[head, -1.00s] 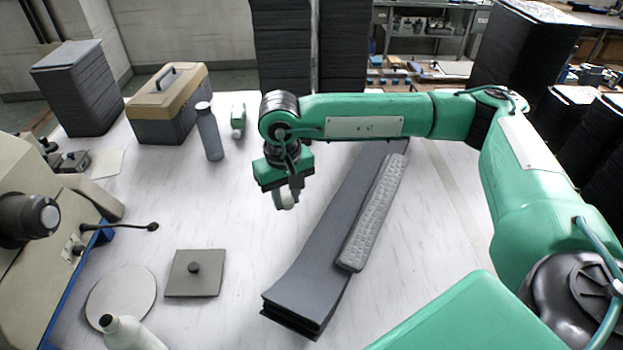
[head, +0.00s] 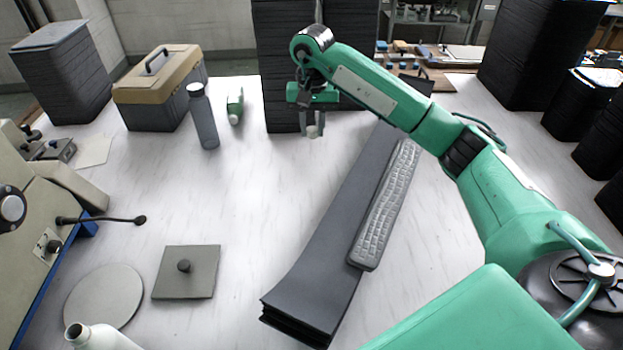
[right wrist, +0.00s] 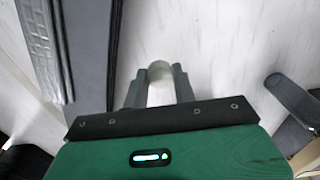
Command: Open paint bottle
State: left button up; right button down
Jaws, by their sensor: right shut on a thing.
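A white bottle (head: 98,338) stands at the bottom left of the head view, partly cut off by the frame edge. Its narrow neck points up and I see no separate cap on it. My right gripper (head: 313,130) is at the back middle of the table, far from this bottle. It points down and is shut on a small pale round piece that looks like a cap (right wrist: 160,74). The right wrist view shows this piece between the two fingers. My left gripper is not in view.
A grey bottle (head: 203,120) and a small green and white bottle (head: 235,106) are left of the gripper, by a toolbox (head: 160,92). A keyboard (head: 383,210) lies on dark panels (head: 312,285). A knobbed square plate (head: 205,285) lies front left. The table between is clear.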

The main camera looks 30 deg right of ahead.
jog(key=p, duration=0.2)
send_over(312, 189)
notch_tip(312, 189, down, 14)
jog(key=shift+f, duration=0.35)
notch_tip(312, 189, down, 3)
jog(key=shift+f, duration=0.45)
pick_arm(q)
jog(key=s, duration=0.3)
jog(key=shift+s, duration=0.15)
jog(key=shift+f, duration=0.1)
pick_arm(e)
jog(key=shift+f, duration=0.15)
